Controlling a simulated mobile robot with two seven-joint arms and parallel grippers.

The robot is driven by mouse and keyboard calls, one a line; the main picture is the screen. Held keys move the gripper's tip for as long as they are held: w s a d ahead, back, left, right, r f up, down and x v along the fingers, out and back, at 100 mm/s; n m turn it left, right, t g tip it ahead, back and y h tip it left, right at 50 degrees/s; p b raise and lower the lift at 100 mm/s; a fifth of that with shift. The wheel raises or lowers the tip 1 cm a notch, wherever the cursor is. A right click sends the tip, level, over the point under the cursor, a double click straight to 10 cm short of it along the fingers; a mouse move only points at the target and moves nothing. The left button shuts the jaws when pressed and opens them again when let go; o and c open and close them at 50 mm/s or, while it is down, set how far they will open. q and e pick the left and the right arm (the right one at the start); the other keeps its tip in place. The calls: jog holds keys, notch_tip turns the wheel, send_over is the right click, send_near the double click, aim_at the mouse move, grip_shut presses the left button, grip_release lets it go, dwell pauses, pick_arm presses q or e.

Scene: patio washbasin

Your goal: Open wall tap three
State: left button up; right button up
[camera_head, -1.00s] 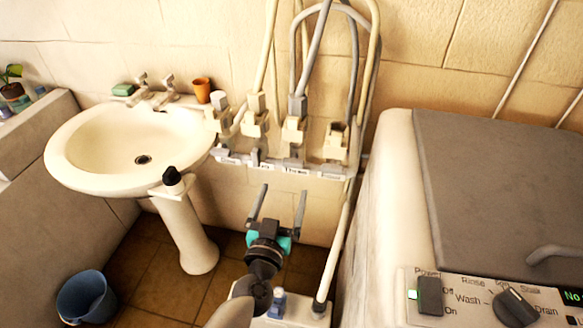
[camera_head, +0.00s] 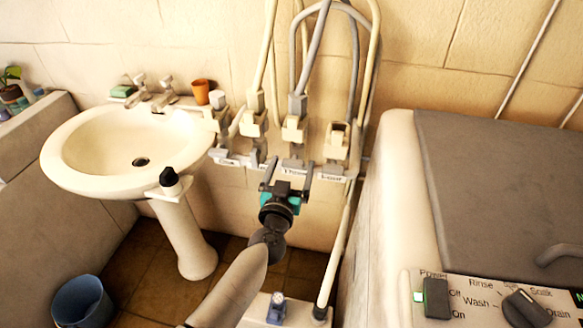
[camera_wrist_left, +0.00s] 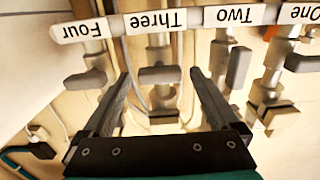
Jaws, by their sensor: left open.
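Wall tap three (camera_head: 292,162) is in the row of taps on the wall, below its hose connector in the head view. In the left wrist view the picture is upside down; the grey handle of tap three (camera_wrist_left: 160,75) lies crosswise under the label "Three" (camera_wrist_left: 157,20). My left gripper (camera_head: 288,172) is open, its fingers pointing up at the tap row. In the wrist view its two fingertips (camera_wrist_left: 160,76) lie either side of the tap three handle, with a gap on each side. Contact is not visible. My right gripper is out of view.
Tap two (camera_wrist_left: 237,65) and tap four (camera_wrist_left: 85,75) flank tap three closely. Hoses (camera_head: 313,55) rise above the taps. A washbasin (camera_head: 70,175) stands left, a washing machine (camera_head: 395,200) right. A pale vertical pipe (camera_head: 335,250) runs below the tap row.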

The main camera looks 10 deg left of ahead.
pick_arm(q)
jog(key=c, duration=1.4)
jog(key=shift+n, duration=0.4)
jog(key=n, duration=0.2)
jog(key=shift+n+p, duration=0.3)
jog(key=shift+n, duration=0.1)
jog(key=n, duration=0.4)
jog(key=shift+a+n, duration=0.1)
jog(key=shift+n, duration=0.2)
jog(key=n, duration=0.4)
jog(key=shift+f+n+b, duration=0.2)
jog(key=shift+n+b, duration=0.1)
jog(key=n+b, duration=0.1)
jog(key=n, duration=0.4)
jog(key=shift+a, duration=0.1)
jog(key=o, duration=1.4)
